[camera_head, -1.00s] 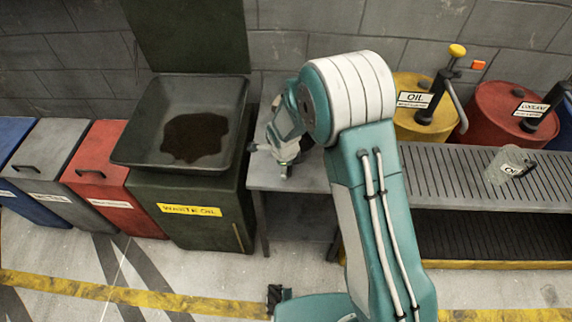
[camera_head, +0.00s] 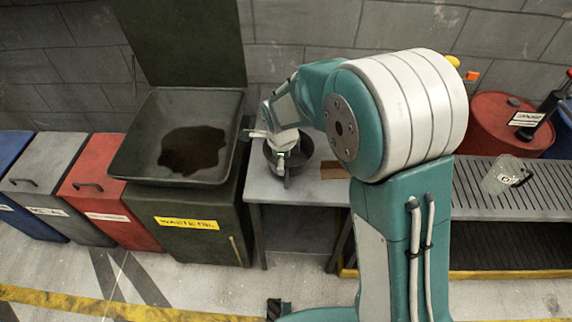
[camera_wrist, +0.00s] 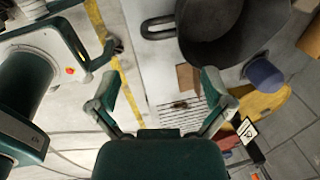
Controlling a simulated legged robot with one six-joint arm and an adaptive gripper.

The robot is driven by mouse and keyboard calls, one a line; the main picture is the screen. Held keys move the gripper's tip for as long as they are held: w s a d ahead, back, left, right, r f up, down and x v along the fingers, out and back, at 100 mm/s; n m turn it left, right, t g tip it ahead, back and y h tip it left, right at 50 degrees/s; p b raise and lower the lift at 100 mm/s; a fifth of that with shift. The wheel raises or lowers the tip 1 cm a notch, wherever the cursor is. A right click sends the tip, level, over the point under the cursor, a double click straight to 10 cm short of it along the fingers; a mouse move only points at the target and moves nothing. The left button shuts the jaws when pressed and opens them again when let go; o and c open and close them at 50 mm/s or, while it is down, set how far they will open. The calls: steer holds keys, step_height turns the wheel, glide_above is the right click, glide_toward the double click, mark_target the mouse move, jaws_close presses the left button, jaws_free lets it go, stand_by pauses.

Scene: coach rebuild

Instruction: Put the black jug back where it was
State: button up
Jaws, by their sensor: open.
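The black jug (camera_head: 307,146) stands on the grey table (camera_head: 262,192) right of the waste oil bin, partly hidden by my arm in the head view. In the wrist view the dark, round jug (camera_wrist: 222,40) is at the top, its loop handle pointing left.
A brown patch (camera_head: 334,172) lies on the table right of the jug. The waste oil bin (camera_head: 190,215) with its dark tray (camera_head: 135,155) is close on the left. A clear jug (camera_head: 502,177) stands on the slatted rack at right, before a red drum (camera_head: 495,118).

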steer(key=s+d+r+n+t, duration=0.1)
steer(key=s+d+r+n, duration=0.45)
steer(key=r, duration=0.25)
steer(key=s+d+r+n+t, duration=0.1)
steer(key=s+d+r+n, duration=0.4)
steer(key=r, duration=0.3)
steer(key=s+d+r+n, duration=0.2)
steer(key=s+d+n, duration=0.1)
steer(key=s, duration=0.4)
steer(key=s+d+r+n+t, duration=0.1)
steer(key=s+d+r+n, duration=0.1)
steer(key=s+n, duration=0.3)
steer(key=shift+s+d+r, duration=0.15)
steer(key=shift+s+d, duration=0.7)
steer(key=shift+d, duration=0.05)
steer(key=shift+n, duration=0.25)
